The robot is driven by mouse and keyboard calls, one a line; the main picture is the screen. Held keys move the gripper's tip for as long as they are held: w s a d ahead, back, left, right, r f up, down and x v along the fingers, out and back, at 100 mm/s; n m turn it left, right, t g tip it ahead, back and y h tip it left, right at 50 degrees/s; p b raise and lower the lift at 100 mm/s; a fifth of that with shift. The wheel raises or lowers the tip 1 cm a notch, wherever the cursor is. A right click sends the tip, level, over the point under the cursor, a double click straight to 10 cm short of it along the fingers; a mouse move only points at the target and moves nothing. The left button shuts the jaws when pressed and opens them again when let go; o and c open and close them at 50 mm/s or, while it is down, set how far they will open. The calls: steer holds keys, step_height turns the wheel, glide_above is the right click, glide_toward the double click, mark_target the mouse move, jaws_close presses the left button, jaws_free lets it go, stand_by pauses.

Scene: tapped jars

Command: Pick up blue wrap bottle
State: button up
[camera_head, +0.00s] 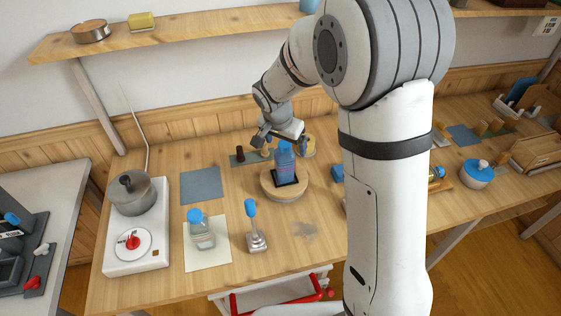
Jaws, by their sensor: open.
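The blue wrap bottle (286,164) stands upright on a dark square on a round wooden stand (270,190) near the middle of the table. My gripper (280,142) is open and points down at the top of the bottle. Its fingers appear on either side of the bottle's upper part; whether they touch it I cannot tell. The gripper hides part of the bottle's top.
A pot (131,194) and a white burner unit (150,258) stand at the left. A clear jar with a blue lid (201,232) and a blue-knobbed lever (254,228) are in front. My arm hides the table's right middle. A shelf (210,26) runs above.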

mark_target(285, 152)
steer(key=shift+a+p+x, duration=0.15)
steer(key=shift+p+x, duration=0.25)
steer(key=shift+x, duration=0.9)
steer(key=shift+a+p+x, duration=0.15)
steer(key=shift+p+x, duration=0.2)
steer(key=shift+x, duration=0.95)
steer(key=shift+c, duration=0.6)
steer(key=c, duration=1.1)
steer(key=shift+c, duration=0.2)
